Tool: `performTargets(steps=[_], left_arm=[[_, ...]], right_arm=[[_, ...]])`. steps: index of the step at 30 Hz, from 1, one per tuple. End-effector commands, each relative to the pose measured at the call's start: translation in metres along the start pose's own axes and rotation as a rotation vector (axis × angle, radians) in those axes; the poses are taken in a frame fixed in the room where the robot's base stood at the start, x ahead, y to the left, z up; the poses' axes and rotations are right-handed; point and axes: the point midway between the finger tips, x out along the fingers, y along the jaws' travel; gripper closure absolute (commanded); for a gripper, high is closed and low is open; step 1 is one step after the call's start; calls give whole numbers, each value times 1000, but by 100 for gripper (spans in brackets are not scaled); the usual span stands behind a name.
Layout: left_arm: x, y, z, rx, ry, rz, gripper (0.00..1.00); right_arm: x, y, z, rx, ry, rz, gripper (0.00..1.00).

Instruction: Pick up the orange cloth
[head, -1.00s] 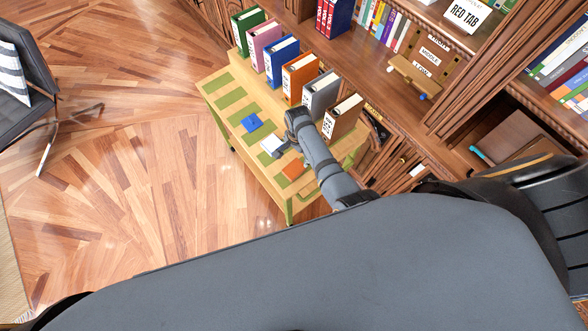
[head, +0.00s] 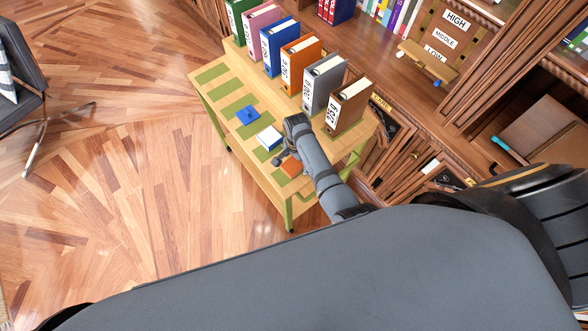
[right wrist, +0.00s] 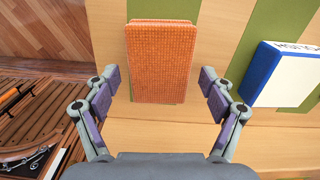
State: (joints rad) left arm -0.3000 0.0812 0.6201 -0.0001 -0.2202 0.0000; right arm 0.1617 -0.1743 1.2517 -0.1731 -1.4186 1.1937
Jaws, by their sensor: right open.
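The orange cloth (head: 291,168) lies folded on the wooden cart top (head: 215,93), near its front end, partly beside my right gripper (head: 283,160). In the right wrist view the cloth (right wrist: 162,62) is a textured orange rectangle lying partly over a green stripe. My right gripper (right wrist: 165,92) is open, with one finger to each side of the cloth's near part. Nothing is between the fingers except the view of the cloth, and I cannot tell the exact height above it. My left gripper is not in view.
A white and blue box (head: 269,138) lies close beside the cloth; it also shows in the right wrist view (right wrist: 282,75). A blue cloth-like item (head: 247,115) lies farther back. Several upright binders (head: 348,102) line the cart's bookcase side.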

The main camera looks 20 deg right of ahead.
Motion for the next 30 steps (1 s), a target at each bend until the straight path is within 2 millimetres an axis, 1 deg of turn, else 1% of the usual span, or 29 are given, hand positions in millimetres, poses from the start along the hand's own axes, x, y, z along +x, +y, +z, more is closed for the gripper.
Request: performTargets(steps=[1, 6, 7, 17, 26, 30], left_arm=[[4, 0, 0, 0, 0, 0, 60], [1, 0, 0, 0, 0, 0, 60], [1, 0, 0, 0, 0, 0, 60], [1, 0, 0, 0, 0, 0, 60], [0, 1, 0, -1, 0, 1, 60], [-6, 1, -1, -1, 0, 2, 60]], right_arm=[[4, 0, 0, 0, 0, -1, 17], [1, 0, 0, 0, 1, 0, 17], [1, 0, 0, 0, 1, 0, 20], [1, 0, 0, 0, 1, 0, 65], [0, 0, 0, 0, 1, 0, 66], [-6, 0, -1, -1, 1, 0, 66]])
